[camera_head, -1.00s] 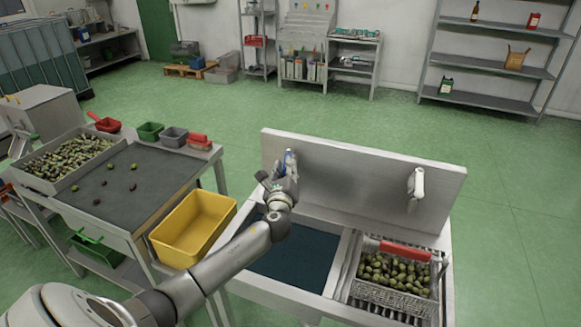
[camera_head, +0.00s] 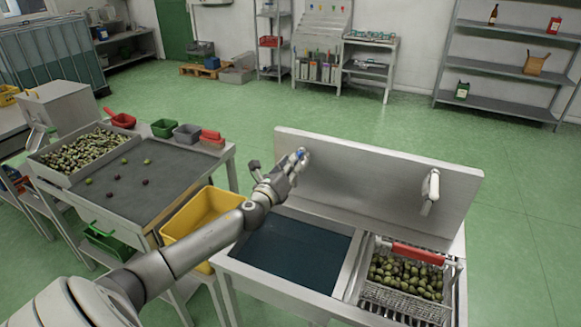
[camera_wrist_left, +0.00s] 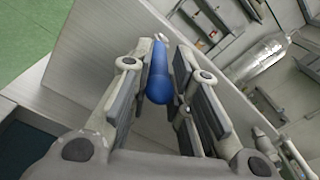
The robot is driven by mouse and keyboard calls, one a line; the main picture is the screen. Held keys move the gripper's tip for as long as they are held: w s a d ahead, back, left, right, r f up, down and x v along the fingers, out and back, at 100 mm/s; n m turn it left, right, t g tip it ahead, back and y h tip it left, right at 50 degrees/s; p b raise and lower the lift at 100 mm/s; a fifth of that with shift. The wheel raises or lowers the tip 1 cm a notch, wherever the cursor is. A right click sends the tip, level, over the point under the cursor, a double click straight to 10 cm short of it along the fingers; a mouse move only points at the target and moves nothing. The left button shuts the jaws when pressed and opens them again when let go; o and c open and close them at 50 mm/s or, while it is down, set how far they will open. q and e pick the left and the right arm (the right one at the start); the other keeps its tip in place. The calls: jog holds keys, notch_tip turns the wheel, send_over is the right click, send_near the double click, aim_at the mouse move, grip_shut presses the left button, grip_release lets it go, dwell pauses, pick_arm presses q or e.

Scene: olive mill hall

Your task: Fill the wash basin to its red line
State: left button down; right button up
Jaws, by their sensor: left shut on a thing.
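The wash basin (camera_head: 350,268) is the left bay of the steel sink. Dark blue water (camera_head: 292,252) lies in it; I cannot make out a red line. My left gripper (camera_head: 299,158) is at the upper left of the sink's splashback, shut on a blue tap handle (camera_head: 302,153). In the left wrist view the blue handle (camera_wrist_left: 159,82) sits between the two fingers. The tap's outlet is hidden behind the gripper and arm. My right gripper is not in view.
A wire basket of green olives (camera_head: 405,278) with a red handle (camera_head: 418,254) sits in the right bay. A pale spout (camera_head: 431,186) is on the splashback (camera_head: 375,181) above it. A yellow bin (camera_head: 203,212) stands left of the sink, partly behind my arm.

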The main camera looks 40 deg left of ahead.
pick_arm(q)
jog(key=c, duration=1.4)
grip_release()
jog(key=shift+a, duration=0.15)
jog(key=shift+s, duration=0.15)
jog(key=v, duration=1.1)
jog(key=shift+s, duration=0.35)
